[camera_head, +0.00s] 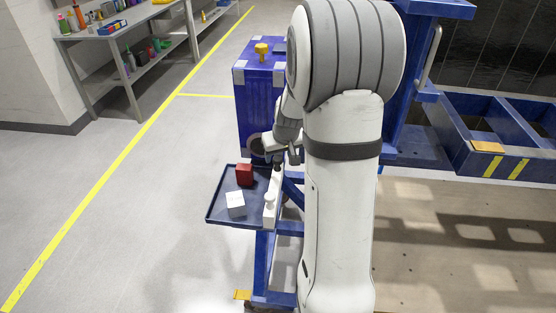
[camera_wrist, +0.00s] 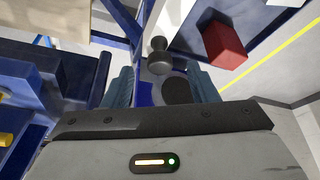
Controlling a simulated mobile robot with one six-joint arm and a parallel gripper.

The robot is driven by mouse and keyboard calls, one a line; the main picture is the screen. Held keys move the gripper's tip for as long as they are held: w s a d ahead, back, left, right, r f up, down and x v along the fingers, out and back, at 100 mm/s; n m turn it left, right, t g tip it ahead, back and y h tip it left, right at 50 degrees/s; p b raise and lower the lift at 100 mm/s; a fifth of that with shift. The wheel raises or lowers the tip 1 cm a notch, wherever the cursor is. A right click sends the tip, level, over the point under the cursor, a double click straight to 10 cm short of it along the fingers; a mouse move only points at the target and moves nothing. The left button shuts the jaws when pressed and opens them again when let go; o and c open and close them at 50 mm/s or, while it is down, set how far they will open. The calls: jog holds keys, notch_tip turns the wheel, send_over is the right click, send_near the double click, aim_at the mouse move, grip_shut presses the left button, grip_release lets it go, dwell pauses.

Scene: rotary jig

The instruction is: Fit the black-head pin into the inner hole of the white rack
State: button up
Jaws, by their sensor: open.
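The white rack (camera_head: 274,182) stands along the right edge of the blue tray in the head view, partly hidden by my arm. Its end also shows at the top of the wrist view (camera_wrist: 178,12). The black-head pin (camera_wrist: 158,50) shows in the wrist view against the rack's end; its dark head (camera_head: 277,160) is small in the head view. My gripper (camera_wrist: 160,70) is open, its two fingers on either side of the pin's line, with a visible gap to each. I cannot tell how deep the pin sits. The rack's inner hole is not clearly visible.
A red cube (camera_head: 244,175) and a white cube (camera_head: 236,205) lie in the blue tray (camera_head: 214,209). The red cube also shows in the wrist view (camera_wrist: 225,42). A blue box (camera_head: 262,105) with a yellow knob (camera_head: 262,48) stands behind. The floor left is clear.

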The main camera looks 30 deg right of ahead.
jog(key=shift+v, duration=1.15)
jog(key=s+a+r+g, duration=0.1)
jog(key=s+a+r, duration=0.3)
jog(key=s+a, duration=0.4)
jog(key=s+a+r+n, duration=0.1)
jog(key=s+a+r, duration=0.3)
jog(key=s, duration=1.1)
jog(key=a, duration=0.3)
jog(key=shift+s+a+g+y, duration=0.15)
jog(key=shift+a+g+y, duration=0.15)
jog(key=shift+a+g, duration=0.1)
